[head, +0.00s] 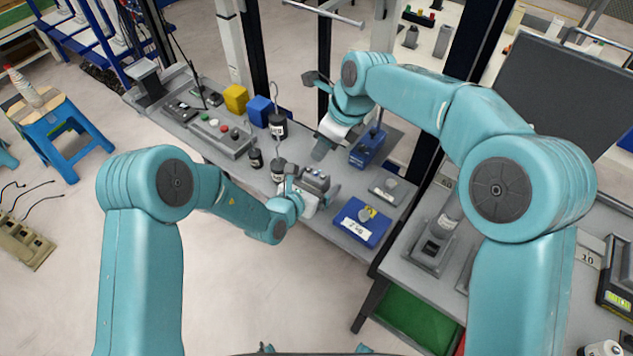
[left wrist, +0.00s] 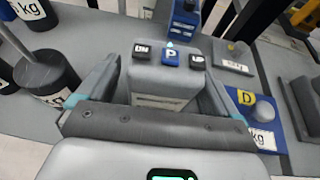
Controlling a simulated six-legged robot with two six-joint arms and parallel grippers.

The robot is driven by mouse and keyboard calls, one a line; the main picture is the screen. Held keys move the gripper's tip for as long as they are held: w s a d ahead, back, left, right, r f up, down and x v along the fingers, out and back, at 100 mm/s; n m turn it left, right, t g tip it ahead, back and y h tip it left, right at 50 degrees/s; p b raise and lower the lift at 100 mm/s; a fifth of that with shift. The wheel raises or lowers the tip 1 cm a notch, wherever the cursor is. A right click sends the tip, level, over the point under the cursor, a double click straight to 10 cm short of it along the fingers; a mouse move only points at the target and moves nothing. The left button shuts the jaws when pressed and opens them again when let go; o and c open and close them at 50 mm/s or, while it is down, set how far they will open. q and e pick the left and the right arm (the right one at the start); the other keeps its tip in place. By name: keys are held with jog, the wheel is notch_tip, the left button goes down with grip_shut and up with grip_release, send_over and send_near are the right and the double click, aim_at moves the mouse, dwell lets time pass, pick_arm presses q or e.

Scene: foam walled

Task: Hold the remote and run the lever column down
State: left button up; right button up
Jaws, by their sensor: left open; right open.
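The remote (left wrist: 170,75) is a grey box with DN, P and UP buttons on its top, in the left wrist view. It also shows small in the head view (head: 315,180). My left gripper (left wrist: 158,88) is open, with one finger on each side of the remote. I cannot tell whether either finger touches it. My right gripper (head: 322,145) is open above the bench, left of a blue upright device (head: 368,148). That device also shows behind the remote in the left wrist view (left wrist: 184,22). I cannot tell which part is the lever column.
Black weights (head: 277,127) stand on the bench left of the grippers. A button box (head: 218,130), a yellow cube (head: 235,98) and a blue cube (head: 260,110) are farther left. Dark posts rise behind.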

pick_arm(q)
jog(key=c, duration=1.1)
jog(key=shift+c, duration=0.2)
pick_arm(e)
grip_shut()
dwell(0.7)
